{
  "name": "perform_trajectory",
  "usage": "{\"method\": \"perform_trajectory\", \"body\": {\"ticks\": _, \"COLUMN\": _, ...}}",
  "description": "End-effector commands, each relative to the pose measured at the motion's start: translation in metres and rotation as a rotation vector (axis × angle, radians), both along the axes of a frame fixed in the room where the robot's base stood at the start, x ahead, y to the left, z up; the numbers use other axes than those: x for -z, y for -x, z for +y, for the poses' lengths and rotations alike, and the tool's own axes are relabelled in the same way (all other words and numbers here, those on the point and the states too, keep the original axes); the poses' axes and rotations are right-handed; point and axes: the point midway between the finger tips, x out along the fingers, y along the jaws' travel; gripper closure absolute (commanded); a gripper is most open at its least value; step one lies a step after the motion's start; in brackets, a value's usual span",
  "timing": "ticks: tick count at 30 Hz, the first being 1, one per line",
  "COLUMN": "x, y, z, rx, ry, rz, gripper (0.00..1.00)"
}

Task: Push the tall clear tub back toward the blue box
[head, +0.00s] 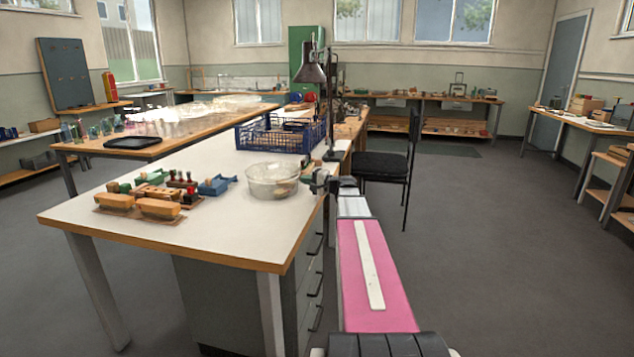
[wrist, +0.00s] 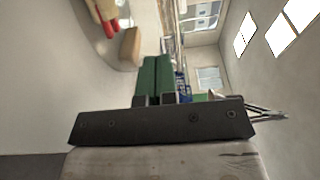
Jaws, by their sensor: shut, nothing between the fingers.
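The clear round tub (head: 273,183) stands upright on the white bench top near its right edge, with something tan showing through its wall. The blue box (head: 270,136), an open slatted crate, stands behind it on the same bench. My gripper (head: 318,178) is at the bench's right edge, just right of the tub; whether it touches the tub cannot be told. In the wrist view, the green fingers of my gripper (wrist: 158,62) are together and empty. A bit of blue beyond them looks like the box (wrist: 181,84).
Wooden brushes (head: 158,208) and small tools lie left of the tub on the white bench (head: 215,235). A black lamp (head: 328,110) stands behind my gripper, near the crate. A black chair (head: 385,165) is to the right. Bench top in front of the tub is clear.

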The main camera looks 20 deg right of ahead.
Motion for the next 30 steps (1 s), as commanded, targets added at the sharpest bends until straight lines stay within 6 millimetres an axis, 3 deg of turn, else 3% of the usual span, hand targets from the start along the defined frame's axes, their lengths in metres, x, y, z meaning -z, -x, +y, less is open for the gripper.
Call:
{"method": "perform_trajectory", "body": {"ticks": 6, "x": 0.000, "y": 0.000, "z": 0.020, "rx": 0.000, "ry": 0.000, "rz": 0.000, "gripper": 1.00}}
{"method": "perform_trajectory", "body": {"ticks": 20, "x": 0.000, "y": 0.000, "z": 0.024, "rx": 0.000, "ry": 0.000, "rz": 0.000, "gripper": 1.00}}
{"method": "perform_trajectory", "body": {"ticks": 23, "x": 0.000, "y": 0.000, "z": 0.037, "rx": -0.001, "ry": 0.000, "rz": 0.000, "gripper": 1.00}}
{"method": "perform_trajectory", "body": {"ticks": 30, "x": 0.000, "y": -0.002, "z": 0.086, "rx": -0.001, "ry": 0.001, "rz": -0.001, "gripper": 1.00}}
